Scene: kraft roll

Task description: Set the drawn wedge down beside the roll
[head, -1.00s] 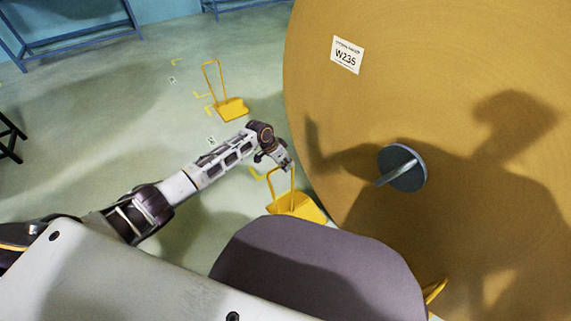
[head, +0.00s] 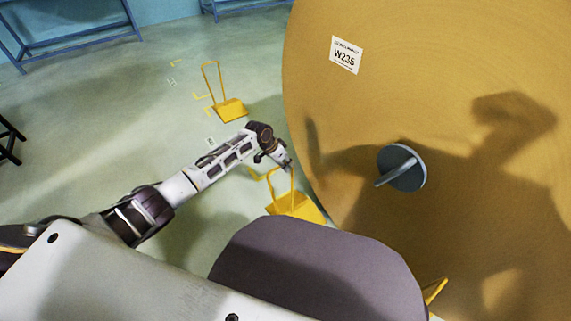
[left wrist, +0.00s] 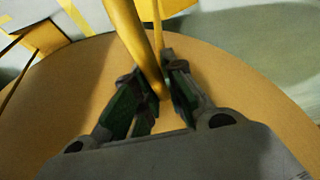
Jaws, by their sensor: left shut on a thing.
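My left gripper (head: 284,168) is shut on the upright hoop handle of a yellow wedge (head: 299,209), close to the left edge of the big brown roll (head: 430,70). In the left wrist view the yellow handle (left wrist: 135,38) runs between the fingers (left wrist: 158,92), with the brown roll (left wrist: 60,90) behind. I cannot tell whether the wedge touches the floor or the roll; my own body hides its near side. My right gripper is not in view.
Another yellow wedge (head: 230,110) with a tall hoop handle stands on the floor farther back, beside yellow corner marks. Part of a yellow handle (head: 434,291) shows at the roll's lower edge. A grey hub with a bar (head: 402,168) sticks out of the roll. Floor at left is clear.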

